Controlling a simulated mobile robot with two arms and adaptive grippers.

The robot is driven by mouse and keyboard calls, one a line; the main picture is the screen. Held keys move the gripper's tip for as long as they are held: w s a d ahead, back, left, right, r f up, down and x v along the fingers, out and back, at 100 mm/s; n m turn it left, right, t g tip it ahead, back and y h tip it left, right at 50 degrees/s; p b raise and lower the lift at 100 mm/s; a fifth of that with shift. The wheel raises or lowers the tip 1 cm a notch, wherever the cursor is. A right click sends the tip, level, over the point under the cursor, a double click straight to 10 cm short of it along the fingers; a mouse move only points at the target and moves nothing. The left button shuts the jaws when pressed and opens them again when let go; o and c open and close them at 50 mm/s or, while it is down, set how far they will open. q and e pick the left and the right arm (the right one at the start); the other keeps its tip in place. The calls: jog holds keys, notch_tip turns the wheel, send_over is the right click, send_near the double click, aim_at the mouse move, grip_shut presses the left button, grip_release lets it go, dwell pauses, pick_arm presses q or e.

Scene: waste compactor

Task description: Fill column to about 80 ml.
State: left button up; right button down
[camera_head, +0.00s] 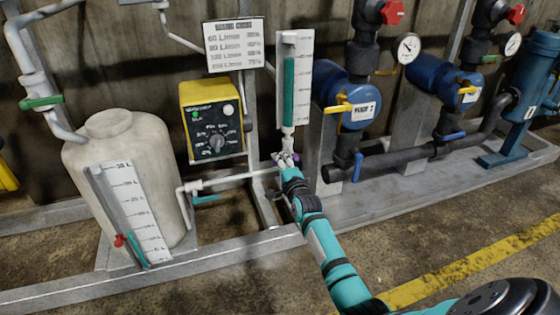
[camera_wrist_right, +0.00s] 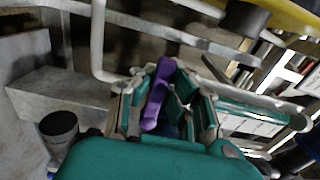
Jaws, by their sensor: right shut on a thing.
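The calibration column (camera_head: 290,90) stands upright with a white scale board at the centre back of the head view. Teal liquid fills it from near the bottom to well up the scale. The scale figures are too small to read. Below the column is a purple valve handle (camera_head: 293,157), also in the right wrist view (camera_wrist_right: 158,92). My right gripper (camera_head: 286,163) is shut on this handle, with its fingers on either side of it in the wrist view (camera_wrist_right: 163,108). My left gripper is not in view.
A yellow pump controller (camera_head: 211,118) with a dial and a lit green spot is left of the column. A white tank (camera_head: 120,165) with its own scale stands further left. Blue pumps (camera_head: 345,95) and dark pipes are on the right. A chart (camera_head: 234,44) hangs above the controller.

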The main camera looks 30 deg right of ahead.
jog(key=shift+s+f, duration=0.1)
jog(key=shift+f, duration=0.2)
jog(key=c, duration=1.3)
grip_release()
jog(key=shift+r, duration=0.2)
jog(key=shift+o, duration=0.2)
jog(key=v, duration=1.2)
